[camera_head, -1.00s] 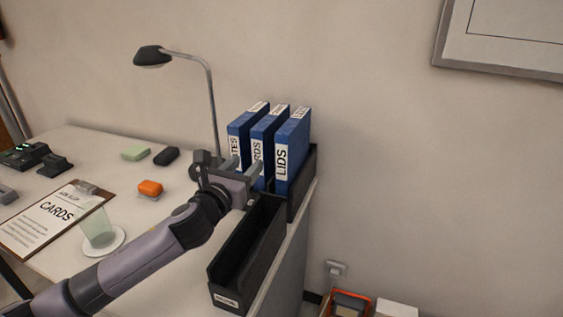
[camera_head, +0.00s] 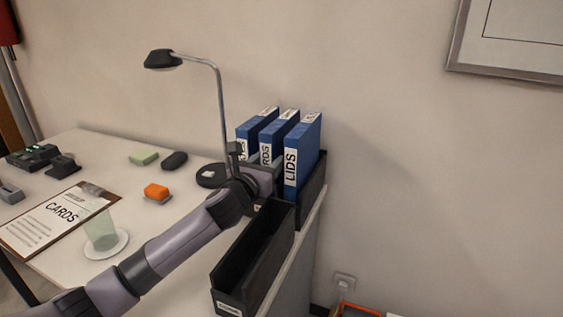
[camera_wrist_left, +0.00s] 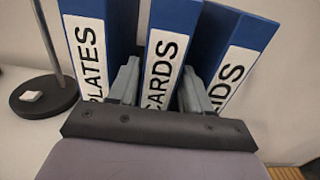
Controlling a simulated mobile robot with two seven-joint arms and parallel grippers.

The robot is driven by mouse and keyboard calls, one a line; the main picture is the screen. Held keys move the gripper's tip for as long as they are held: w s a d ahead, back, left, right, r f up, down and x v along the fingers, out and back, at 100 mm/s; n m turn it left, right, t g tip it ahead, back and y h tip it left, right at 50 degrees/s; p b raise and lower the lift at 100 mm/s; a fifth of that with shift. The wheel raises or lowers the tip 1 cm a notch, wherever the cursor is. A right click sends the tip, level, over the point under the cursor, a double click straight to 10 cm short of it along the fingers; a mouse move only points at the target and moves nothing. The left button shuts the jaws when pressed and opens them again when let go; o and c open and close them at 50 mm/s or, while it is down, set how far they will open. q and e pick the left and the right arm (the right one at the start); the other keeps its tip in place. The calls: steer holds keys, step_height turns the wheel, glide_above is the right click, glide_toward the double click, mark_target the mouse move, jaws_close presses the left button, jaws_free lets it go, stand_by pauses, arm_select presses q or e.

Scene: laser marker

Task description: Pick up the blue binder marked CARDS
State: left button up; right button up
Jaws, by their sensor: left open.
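The blue binder marked CARDS (camera_head: 267,151) stands upright in the middle of three blue binders in a black holder. In the left wrist view the CARDS binder (camera_wrist_left: 164,68) is between the two open fingers of my left gripper (camera_wrist_left: 160,90). One finger is in the gap toward the PLATES binder (camera_wrist_left: 88,50), the other in the gap toward the LIDS binder (camera_wrist_left: 232,62). In the head view my left gripper (camera_head: 264,174) is at the binders' front, its fingers mostly hidden. My right gripper is not in view.
The LIDS binder (camera_head: 303,155) stands close on the right. An empty black file box (camera_head: 222,277) sits in front of the holder. A desk lamp (camera_head: 222,110) rises just left of the binders. A clipboard (camera_head: 50,222) and a green cup (camera_head: 101,232) are at left.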

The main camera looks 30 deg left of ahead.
arm_select(q)
steer(key=shift+w+a+f+b, duration=0.1)
steer(key=shift+w+b, duration=0.1)
steer(key=shift+w, duration=1)
steer(key=shift+w+a+b, duration=0.1)
steer(key=shift+w+b, duration=0.05)
steer(key=shift+w, duration=1.05)
jaws_close()
